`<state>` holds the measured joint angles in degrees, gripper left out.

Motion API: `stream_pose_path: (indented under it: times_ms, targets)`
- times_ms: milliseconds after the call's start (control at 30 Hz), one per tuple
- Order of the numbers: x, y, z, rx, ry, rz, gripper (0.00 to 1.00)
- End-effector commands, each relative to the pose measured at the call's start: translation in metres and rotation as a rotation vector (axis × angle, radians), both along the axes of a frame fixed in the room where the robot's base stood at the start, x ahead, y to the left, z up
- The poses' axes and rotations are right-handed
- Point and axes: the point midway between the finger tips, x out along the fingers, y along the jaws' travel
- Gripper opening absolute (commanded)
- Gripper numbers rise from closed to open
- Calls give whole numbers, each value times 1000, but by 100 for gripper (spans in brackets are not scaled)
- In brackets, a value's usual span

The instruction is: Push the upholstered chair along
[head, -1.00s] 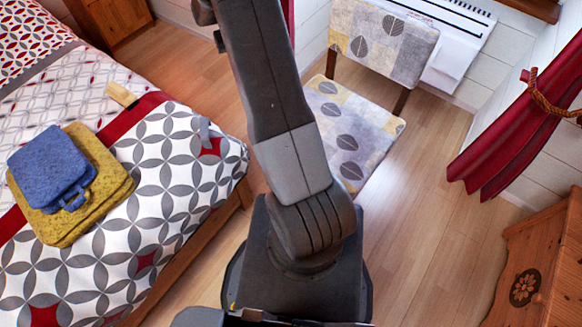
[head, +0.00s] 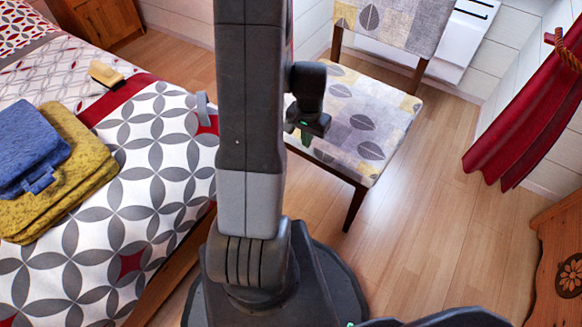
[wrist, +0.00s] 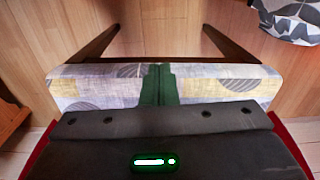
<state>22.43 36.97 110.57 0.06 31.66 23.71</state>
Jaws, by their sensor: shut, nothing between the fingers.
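The upholstered chair (head: 365,118), with pale grey and yellow leaf-patterned fabric and dark wooden legs, stands upright beyond my arm in the head view. My arm covers the left part of its seat. My gripper (head: 305,136) hangs over the left side of the seat, in front of the backrest. In the wrist view, the shut, empty dark-green fingers (wrist: 158,84) overlap the patterned chair (wrist: 105,85), with two dark legs running up the picture. I cannot tell whether the fingers touch the fabric.
The bed (head: 165,190) lies along the left, with folded blue and yellow cloths (head: 85,165) on it. A white heater (head: 465,38) is on the wall behind the chair. A red curtain (head: 520,125) and a wooden cabinet (head: 560,260) stand right. Floor (head: 420,230) between is clear.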

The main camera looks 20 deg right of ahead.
Motion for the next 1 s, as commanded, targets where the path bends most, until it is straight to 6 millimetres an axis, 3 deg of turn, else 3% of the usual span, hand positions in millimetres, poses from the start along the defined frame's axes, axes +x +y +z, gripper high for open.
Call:
stream_pose_path:
  times_ms: [100,333,733,1000]
  targets:
    - [-16,-9,-10,4,11,-52,0]
    - [-20,-10,-30,6,16,-65,0]
    - [-20,-10,-114,7,17,-62,0]
    - [3,-36,-110,4,11,-63,0]
